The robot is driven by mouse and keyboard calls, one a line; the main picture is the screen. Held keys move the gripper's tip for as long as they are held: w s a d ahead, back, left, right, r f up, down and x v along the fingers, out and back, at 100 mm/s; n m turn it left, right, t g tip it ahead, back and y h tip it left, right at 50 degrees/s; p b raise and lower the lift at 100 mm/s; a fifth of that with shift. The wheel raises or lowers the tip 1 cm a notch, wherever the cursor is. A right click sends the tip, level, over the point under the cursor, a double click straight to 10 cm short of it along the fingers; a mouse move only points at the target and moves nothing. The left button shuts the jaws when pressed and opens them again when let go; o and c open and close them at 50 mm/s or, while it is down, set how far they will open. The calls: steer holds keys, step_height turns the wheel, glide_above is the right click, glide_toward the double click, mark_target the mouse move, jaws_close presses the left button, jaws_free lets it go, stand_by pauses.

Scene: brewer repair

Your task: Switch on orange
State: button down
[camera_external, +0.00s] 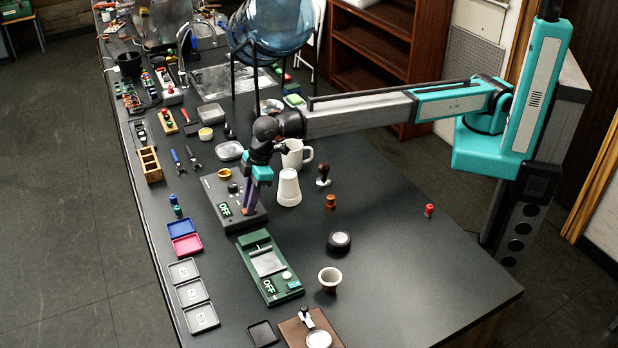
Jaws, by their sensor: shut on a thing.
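A dark grey device (212,190) with a white OFF label on a green patch (225,209) lies on the black counter, left of centre. It has a yellow round part on top. My gripper (248,209) points down over its right front part, with its fingertips low at the surface beside the label. The gripper is shut on a small orange part there, mostly hidden by the fingers. A green device (275,278) in front also shows an OFF label (269,286), with a pale round part beside it.
A white upturned cup (288,188) stands just right of my gripper, with a white mug (296,155) behind it. A dark-handled stamp (323,174) and a small orange-brown piece (330,202) stand farther right. The counter's right front is mostly clear.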

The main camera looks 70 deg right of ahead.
stand_by(0.4)
steer(key=c, duration=1.6)
jaws_free()
steer(key=shift+b+v, duration=2.15)
steer(key=shift+v, duration=4.75)
steer(key=shift+a, duration=0.1)
